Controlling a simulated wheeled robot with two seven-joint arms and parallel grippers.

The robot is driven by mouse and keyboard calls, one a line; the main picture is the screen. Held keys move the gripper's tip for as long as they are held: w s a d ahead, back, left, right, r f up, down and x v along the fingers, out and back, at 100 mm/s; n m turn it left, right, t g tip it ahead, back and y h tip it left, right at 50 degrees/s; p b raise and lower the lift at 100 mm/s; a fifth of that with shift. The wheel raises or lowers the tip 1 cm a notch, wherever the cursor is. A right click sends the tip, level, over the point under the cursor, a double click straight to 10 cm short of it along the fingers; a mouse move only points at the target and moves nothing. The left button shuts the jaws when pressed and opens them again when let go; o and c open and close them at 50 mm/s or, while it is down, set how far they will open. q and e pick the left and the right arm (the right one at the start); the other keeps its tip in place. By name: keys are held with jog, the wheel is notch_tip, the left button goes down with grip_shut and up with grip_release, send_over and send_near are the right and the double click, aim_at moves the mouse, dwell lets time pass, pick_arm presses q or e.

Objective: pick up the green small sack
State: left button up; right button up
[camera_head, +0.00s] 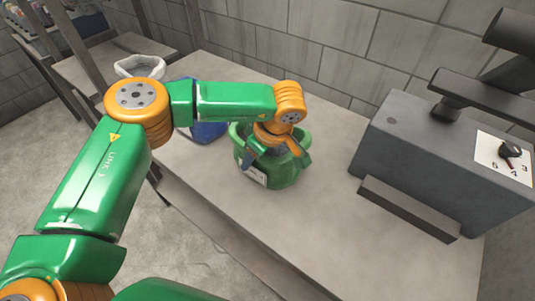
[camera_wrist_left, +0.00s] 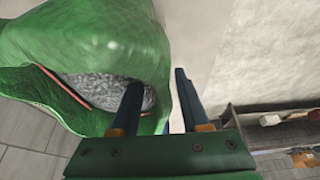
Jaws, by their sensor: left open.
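The green small sack (camera_head: 287,176) stands open on the grey table, with grey contents showing inside it. It also fills the left of the left wrist view (camera_wrist_left: 108,33). My left gripper (camera_head: 255,156) is at the sack's near left rim, pointing down. In the left wrist view my left gripper (camera_wrist_left: 157,92) is open. One finger is over the grey contents inside the mouth and the other is outside, with part of the green wall between them. Whether either finger touches the cloth, I cannot tell. My right gripper is not in view.
A blue sack (camera_head: 209,131) stands just behind my left arm, partly hidden. A white sack (camera_head: 140,66) is farther back left. A grey machine with a dial (camera_head: 420,150) stands to the right. The table's front part (camera_head: 320,240) is clear.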

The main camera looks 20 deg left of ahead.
pick_arm(q)
jog(key=shift+f, duration=0.2)
jog(key=shift+c, duration=0.3)
grip_shut()
jog(key=shift+s+r, duration=0.1)
dwell(1.1)
